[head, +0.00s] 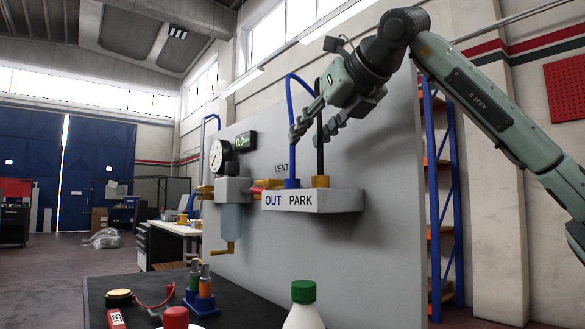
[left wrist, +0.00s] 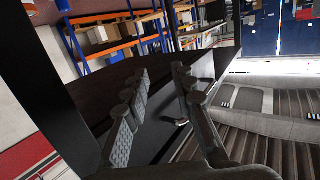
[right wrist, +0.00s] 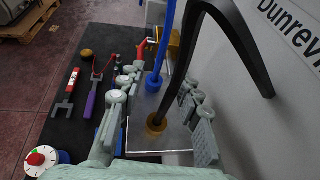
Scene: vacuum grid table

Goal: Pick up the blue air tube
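The blue air tube (head: 291,120) rises from a blue collar at the OUT port of a grey block (head: 335,202) and arches over at the top. In the right wrist view the blue tube (right wrist: 165,38) stands beyond my fingers. A black tube (head: 320,150) rises from the gold PARK fitting. My right gripper (head: 314,128) is open near both tubes, above the block. In the right wrist view its fingers (right wrist: 158,108) are spread, with the black tube's lower end seen between them; contact is unclear. My left gripper (left wrist: 160,100) is open and empty, outside the head view.
A grey upright panel (head: 350,265) carries the block, a pressure gauge (head: 220,153) and a regulator (head: 231,220). Below, a dark table (head: 125,285) holds a green-capped bottle (head: 303,308), a red-capped container (head: 176,318) and small tools. Space right of the block is clear.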

